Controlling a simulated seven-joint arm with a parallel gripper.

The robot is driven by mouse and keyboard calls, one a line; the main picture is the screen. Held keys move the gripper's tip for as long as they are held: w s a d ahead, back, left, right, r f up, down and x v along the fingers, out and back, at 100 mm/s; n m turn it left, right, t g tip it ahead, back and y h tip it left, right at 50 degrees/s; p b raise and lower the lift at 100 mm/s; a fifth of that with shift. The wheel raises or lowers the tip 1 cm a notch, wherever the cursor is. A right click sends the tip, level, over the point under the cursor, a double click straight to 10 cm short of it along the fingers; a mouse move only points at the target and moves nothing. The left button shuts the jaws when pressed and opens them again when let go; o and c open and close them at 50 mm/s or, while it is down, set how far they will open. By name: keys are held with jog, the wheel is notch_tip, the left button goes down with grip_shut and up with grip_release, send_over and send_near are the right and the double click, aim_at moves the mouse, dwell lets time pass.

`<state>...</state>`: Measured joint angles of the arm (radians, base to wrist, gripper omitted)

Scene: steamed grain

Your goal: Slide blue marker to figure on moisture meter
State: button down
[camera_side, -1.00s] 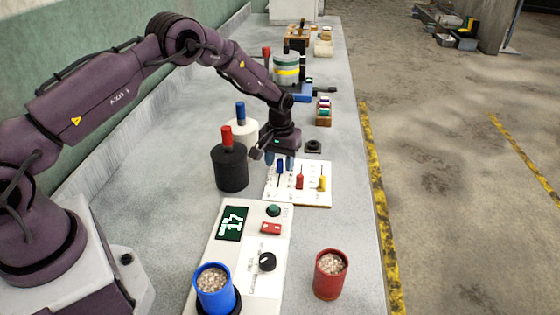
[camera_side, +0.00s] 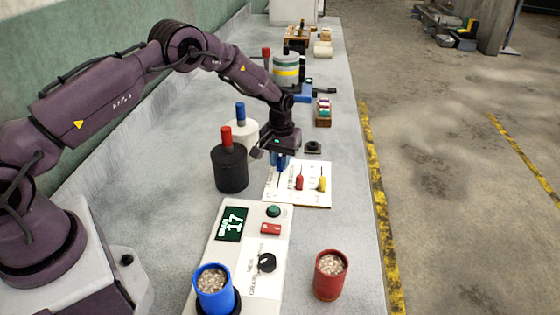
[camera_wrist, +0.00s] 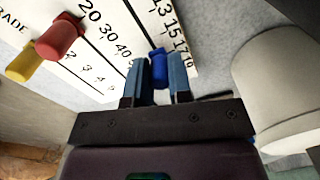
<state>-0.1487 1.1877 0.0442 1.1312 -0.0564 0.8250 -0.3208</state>
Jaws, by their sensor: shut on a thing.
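The blue marker (camera_wrist: 159,68) stands on the white scale board (camera_wrist: 100,75), between the two blue fingers of my gripper (camera_wrist: 159,85) in the wrist view. My gripper is shut on it. In the side view my gripper (camera_side: 281,160) is low over the far left part of the board (camera_side: 312,199), and the blue marker (camera_side: 281,162) shows just below the fingers. The scale beside the blue marker shows 13, 15, 17 and 19 in the wrist view. The moisture meter (camera_side: 254,247) has a dark display (camera_side: 232,223) reading 17.
Red (camera_side: 299,183) and yellow (camera_side: 322,184) markers stand on the board to the right. A black canister (camera_side: 229,167) and a white one (camera_side: 243,133) stand close left of my gripper. A blue cup of grain (camera_side: 214,290) sits at the meter; a red cup (camera_side: 330,275) stands right of it.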

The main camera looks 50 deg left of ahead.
jog(key=c, duration=1)
grip_release()
jog(key=shift+c, duration=0.2)
notch_tip(320, 180, up, 13)
jog(key=s+d+r+m+t, duration=0.2)
jog(key=s+r, duration=0.4)
jog(key=s, duration=0.4)
jog(key=s+d+r+m+t, duration=0.1)
jog(key=s+d+r+m, duration=0.1)
jog(key=s+d+r, duration=0.2)
jog(key=s+d+r+m+t, duration=0.2)
jog(key=s+r, duration=0.8)
jog(key=s, duration=0.8)
jog(key=shift+s+d+t, duration=0.15)
jog(key=shift+d+t, duration=0.15)
jog(key=shift+d, duration=0.2)
